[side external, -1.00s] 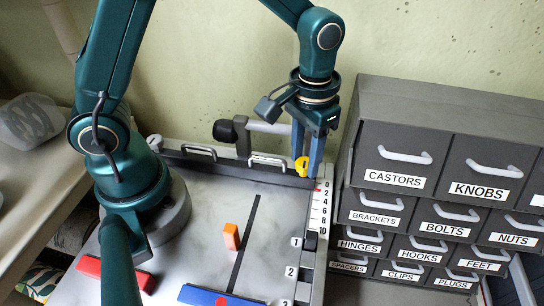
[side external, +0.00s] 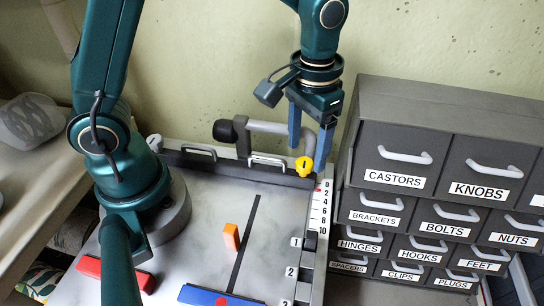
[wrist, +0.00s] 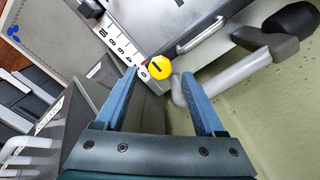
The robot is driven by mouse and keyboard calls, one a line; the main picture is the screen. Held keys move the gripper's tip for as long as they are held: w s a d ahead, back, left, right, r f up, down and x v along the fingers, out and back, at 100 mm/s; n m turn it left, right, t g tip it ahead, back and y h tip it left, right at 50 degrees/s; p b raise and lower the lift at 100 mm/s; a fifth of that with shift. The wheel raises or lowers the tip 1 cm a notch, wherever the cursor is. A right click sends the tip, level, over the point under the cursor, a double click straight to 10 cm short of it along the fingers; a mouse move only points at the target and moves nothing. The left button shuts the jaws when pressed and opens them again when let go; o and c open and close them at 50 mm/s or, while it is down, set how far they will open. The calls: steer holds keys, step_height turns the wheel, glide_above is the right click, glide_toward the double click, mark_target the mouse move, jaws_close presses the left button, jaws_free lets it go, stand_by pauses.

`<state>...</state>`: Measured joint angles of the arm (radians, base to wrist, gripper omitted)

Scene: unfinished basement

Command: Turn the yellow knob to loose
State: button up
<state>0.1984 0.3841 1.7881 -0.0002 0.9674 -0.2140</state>
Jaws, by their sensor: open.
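The yellow knob (side external: 304,166) sits at the back right corner of the grey work board (side external: 205,225). A dark mark shows on its face, and it also appears in the wrist view (wrist: 158,70). My gripper (side external: 310,160) is open and empty, with its two blue fingers above and around the knob's place in the side view. In the wrist view my gripper (wrist: 163,85) has its fingers spread to both sides, with the knob beyond the tips, between them. I see no contact with the knob.
A numbered scale strip (side external: 321,208) with a red mark runs beside the knob. A grey bent handle with a black grip (side external: 226,131) stands behind it. The labelled drawer cabinet (side external: 440,180) is close on the right. An orange block (side external: 232,237) stands on the board.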

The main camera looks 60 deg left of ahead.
steer(key=shift+r, duration=1.35)
steer(key=s+a+r+t, duration=0.5)
steer(key=s+r, duration=0.2)
steer(key=r, duration=0.1)
steer(key=shift+t, duration=0.3)
steer(key=shift+s+a+f, duration=0.15)
steer(key=shift+s+f, duration=0.45)
steer(key=shift+s, duration=0.35)
steer(key=shift+s+a+f, duration=0.1)
steer(key=shift+s+f, duration=0.45)
steer(key=shift+s, duration=0.4)
